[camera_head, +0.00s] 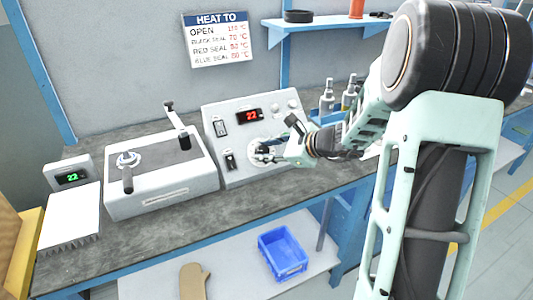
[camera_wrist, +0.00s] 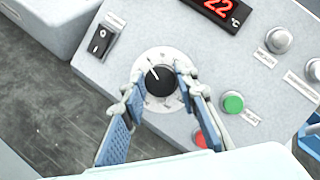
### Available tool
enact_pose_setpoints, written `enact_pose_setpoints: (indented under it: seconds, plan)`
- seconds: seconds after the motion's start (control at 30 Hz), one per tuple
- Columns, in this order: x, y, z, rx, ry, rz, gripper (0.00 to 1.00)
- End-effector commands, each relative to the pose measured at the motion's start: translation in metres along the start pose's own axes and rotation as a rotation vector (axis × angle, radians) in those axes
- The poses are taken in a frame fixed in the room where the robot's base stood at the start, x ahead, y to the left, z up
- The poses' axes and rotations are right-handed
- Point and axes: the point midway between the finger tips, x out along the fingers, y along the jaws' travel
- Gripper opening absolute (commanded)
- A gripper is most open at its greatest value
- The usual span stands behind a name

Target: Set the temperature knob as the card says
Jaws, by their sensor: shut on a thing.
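The temperature knob (camera_wrist: 160,78) is black with a white pointer line, set on a pale round dial on the grey control box (camera_head: 222,108). In the wrist view the pointer aims up and to the left. My gripper (camera_wrist: 158,84) has its blue-padded fingers on both sides of the knob and is shut on it. In the head view my gripper (camera_head: 264,152) covers most of the knob. The card (camera_head: 218,39) on the wall reads "HEAT TO", with lines for open, black seal, red seal and blue seal. The red display (camera_head: 249,115) on the box reads 22.
A rocker switch (camera_wrist: 101,39) is left of the dial. A green button (camera_wrist: 233,103) and a red button (camera_wrist: 201,139) are close to my right finger. A lever machine (camera_head: 158,178) stands left of the box. A blue bin (camera_head: 282,255) is on the lower shelf.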

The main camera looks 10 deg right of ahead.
Motion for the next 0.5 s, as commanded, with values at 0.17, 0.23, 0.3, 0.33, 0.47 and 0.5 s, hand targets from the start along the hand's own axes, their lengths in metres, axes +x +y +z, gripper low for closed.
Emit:
enact_pose_setpoints:
  seconds: [0.17, 0.23, 0.3, 0.33, 0.47, 0.5]
  plan:
    - [-0.0003, -0.0002, -0.0004, 0.008, 0.001, -0.003, 0.03]
    - [-0.0004, -0.0003, -0.0004, 0.008, 0.001, -0.003, 0.03]
    - [-0.0004, -0.0003, -0.0004, 0.007, 0.001, -0.003, 0.03]
    - [-0.0004, -0.0003, -0.0004, 0.007, 0.001, -0.003, 0.03]
    - [-0.0004, -0.0003, -0.0004, 0.007, 0.001, -0.003, 0.32]
    - [-0.0004, -0.0003, -0.0004, 0.007, 0.001, -0.003, 0.36]
